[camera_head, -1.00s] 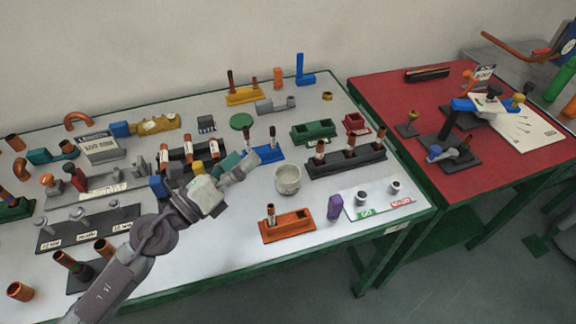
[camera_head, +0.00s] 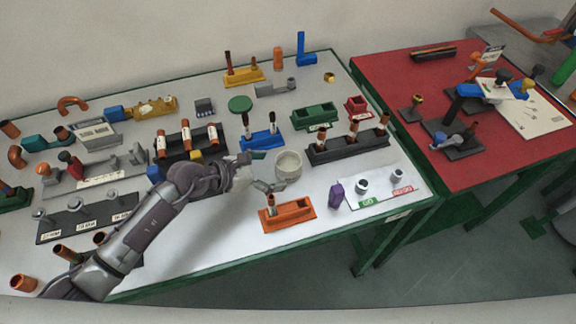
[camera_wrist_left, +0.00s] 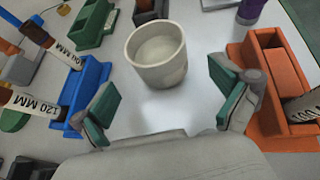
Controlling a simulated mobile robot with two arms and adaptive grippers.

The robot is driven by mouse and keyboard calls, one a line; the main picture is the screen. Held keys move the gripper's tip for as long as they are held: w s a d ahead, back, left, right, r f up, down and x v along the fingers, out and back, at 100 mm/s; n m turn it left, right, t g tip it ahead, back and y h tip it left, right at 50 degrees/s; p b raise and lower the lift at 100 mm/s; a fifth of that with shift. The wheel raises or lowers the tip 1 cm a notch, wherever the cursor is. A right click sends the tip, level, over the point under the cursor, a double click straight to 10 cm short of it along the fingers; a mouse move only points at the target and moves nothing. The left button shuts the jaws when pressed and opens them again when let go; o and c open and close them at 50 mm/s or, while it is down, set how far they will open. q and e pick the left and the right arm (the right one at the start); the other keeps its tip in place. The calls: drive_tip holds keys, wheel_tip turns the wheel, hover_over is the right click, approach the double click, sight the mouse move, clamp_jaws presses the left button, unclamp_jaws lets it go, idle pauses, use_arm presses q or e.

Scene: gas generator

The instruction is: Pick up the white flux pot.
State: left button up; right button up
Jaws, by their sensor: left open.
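The white flux pot (camera_head: 288,166) stands upright on the white-topped table, right of my left gripper. In the left wrist view the pot (camera_wrist_left: 157,56) is a round, pale cup with an open top, ahead of the fingers and a little left of centre. My left gripper (camera_head: 264,172) is open and empty, its fingers pointing toward the pot. In the left wrist view the two green-padded fingertips (camera_wrist_left: 160,107) are spread apart on the near side of the pot, not closed on it. My right gripper does not show.
A blue holder (camera_head: 262,141) with brown-topped tubes stands behind the gripper. An orange holder (camera_head: 288,216) lies in front, close to the right finger in the wrist view.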

sight(277, 168)
use_arm(q)
drive_tip(key=x, duration=0.4)
drive_tip(key=shift+w+d, duration=0.1)
drive_tip(key=shift+d, duration=0.1)
drive_tip(key=c, duration=1.2)
drive_tip(key=shift+r, duration=0.1)
drive_tip(key=shift+c, duration=0.8)
drive_tip(key=shift+r, duration=0.1)
